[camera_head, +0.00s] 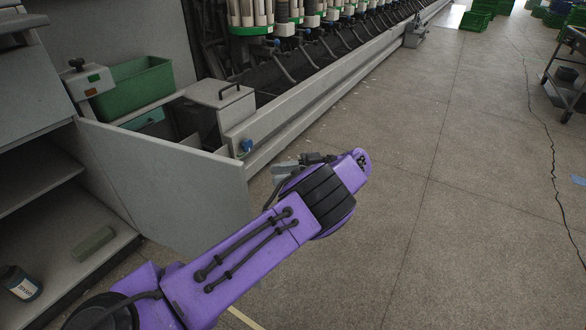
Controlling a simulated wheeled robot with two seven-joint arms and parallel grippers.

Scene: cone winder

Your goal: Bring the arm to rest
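My purple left arm comes in from the lower left and reaches over the floor beside the winder. Its black wrist joint is near the picture's middle. My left gripper (287,168) shows only as small grey and black parts beyond the wrist, mostly hidden by the arm. Its fingers cannot be made out, so I cannot tell whether it is open or holds anything. My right gripper is not in view.
The cone winder (330,95) runs along the left to the back. A grey panel (170,185) stands close left of my arm. A green bin (135,88) and a dark bottle (20,283) are at left. A cart (565,75) stands far right. Floor (470,220) at right is clear.

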